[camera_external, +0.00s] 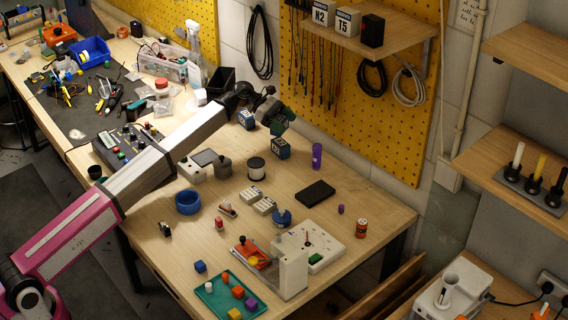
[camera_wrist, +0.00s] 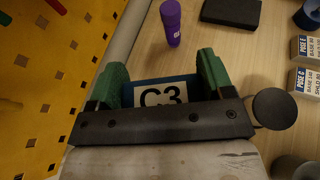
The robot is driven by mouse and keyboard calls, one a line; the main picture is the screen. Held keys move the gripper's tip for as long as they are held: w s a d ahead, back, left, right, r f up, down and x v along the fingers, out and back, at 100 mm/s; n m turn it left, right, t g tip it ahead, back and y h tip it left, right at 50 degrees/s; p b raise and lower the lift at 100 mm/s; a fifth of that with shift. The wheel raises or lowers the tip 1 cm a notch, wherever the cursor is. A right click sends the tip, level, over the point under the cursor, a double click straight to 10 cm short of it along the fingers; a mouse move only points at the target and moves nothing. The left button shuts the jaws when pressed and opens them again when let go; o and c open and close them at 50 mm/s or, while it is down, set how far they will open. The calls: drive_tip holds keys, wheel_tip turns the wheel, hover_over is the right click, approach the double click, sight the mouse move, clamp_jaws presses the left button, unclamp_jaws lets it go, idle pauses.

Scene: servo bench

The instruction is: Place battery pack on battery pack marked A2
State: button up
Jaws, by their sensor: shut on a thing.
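My gripper (camera_external: 279,118), with green fingers, is shut on a blue battery pack (camera_external: 283,148) with a white label. In the wrist view the pack between the fingers (camera_wrist: 162,85) reads C3. The pack is below the fingers, over the back of the bench; I cannot tell whether it touches the surface. Another blue pack with a white label (camera_external: 247,120) is to the left of the gripper, near the wall, partly behind my wrist. Its marking is too small to read. No A2 marking is legible in either view.
A purple cylinder (camera_external: 317,155) stands right of the held pack. A black flat box (camera_external: 315,192) lies nearer the front. Labelled white boxes (camera_external: 251,195), a dark cylinder (camera_external: 256,168) and a blue ring (camera_external: 188,202) are nearby. The yellow pegboard (camera_external: 405,120) rises behind.

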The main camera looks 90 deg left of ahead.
drive_tip(key=shift+w+f, duration=0.15)
drive_tip(key=shift+f, duration=1.95)
drive_tip(key=o, duration=1)
drive_tip(key=shift+f, duration=0.1)
drive_tip(key=v, duration=1.2)
drive_tip(key=shift+d+r, duration=0.15)
drive_tip(key=shift+r, duration=0.05)
